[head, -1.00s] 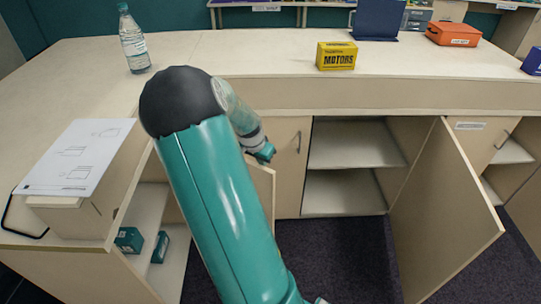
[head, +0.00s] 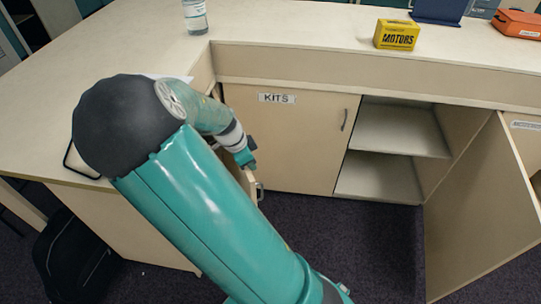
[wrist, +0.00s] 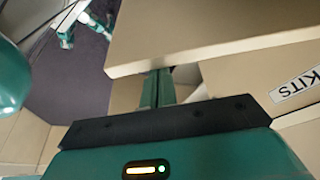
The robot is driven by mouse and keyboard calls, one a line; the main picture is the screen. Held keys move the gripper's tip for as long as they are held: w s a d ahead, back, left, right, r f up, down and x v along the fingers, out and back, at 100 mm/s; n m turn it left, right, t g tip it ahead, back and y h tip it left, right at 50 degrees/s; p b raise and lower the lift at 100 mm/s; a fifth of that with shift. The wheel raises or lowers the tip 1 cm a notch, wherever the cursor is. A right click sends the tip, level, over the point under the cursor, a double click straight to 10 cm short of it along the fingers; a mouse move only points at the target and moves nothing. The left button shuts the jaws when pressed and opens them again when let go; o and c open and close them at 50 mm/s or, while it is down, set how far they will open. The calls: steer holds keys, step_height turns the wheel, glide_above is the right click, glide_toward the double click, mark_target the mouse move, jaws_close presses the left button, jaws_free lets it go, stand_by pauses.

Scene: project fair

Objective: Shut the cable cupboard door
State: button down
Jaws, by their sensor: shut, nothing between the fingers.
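My gripper (head: 247,160) is at the left cupboard, at the edge of a swung-out wooden door (head: 247,181) with a metal handle. The door stands partly open, and my arm hides much of it and the cupboard behind it. No cable label shows. In the wrist view my shut, empty fingers (wrist: 157,88) reach to the edge of a broad wooden panel (wrist: 210,35), which looks like this door. Their tips are partly hidden, and I cannot tell whether they touch it.
A closed door labelled KITS (head: 277,98) is to the right, then open shelves (head: 400,130) with another door (head: 480,215) swung wide. A bottle (head: 195,16) and yellow motors box (head: 396,35) stand on the counter. Dark floor is clear in front. A black bag (head: 75,255) lies left.

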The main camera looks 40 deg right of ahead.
steer(key=w+a, duration=0.2)
steer(key=a, duration=0.3)
steer(key=shift+w+a, duration=0.3)
steer(key=shift+a, duration=0.05)
steer(key=shift+d, duration=0.2)
